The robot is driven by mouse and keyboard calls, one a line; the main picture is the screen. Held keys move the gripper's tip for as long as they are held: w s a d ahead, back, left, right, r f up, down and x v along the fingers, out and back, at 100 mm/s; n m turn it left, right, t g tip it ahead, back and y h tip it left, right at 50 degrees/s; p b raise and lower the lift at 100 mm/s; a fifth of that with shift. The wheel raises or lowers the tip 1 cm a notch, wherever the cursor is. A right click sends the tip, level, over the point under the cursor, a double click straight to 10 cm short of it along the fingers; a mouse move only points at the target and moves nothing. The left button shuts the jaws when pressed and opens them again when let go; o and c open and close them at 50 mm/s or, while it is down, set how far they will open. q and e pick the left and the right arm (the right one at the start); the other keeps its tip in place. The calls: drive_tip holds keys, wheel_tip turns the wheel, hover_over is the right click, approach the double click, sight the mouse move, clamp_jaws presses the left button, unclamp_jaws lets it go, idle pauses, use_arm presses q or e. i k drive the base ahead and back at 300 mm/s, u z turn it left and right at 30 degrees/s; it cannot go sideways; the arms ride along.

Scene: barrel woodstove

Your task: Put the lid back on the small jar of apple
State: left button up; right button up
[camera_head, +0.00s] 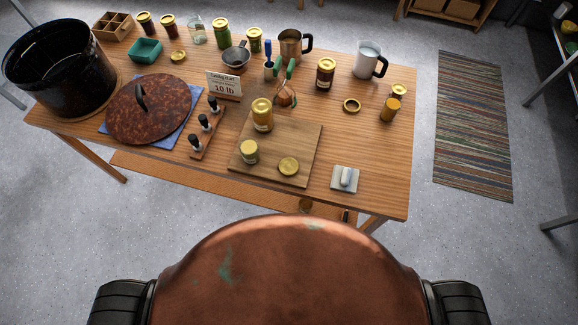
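A wooden board (305,140) lies at the front of the table. On it stand a taller jar with a gold top (262,115) and a small jar with a pale yellow top (249,152). A flat gold lid (288,166) lies on the board to the right of the small jar, apart from it. An amber jar (390,109) stands near the table's right edge. Labels are too small to read, so I cannot tell for certain which jar is the small apple one. Neither of my grippers is in view.
The wooden table (375,150) also holds a black pot (60,70), a rusty round lid (150,110), a rack of black-handled tools (205,125), a sign (224,85), a dark red jar (325,74), a gold ring (352,105) and a pale block (345,179). Several jars stand behind.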

sight(248, 147)
drive_tip(key=k, duration=1.35)
drive_tip(key=z, duration=0.75)
drive_tip(key=i, duration=1.2)
drive_tip(key=u, duration=0.4)
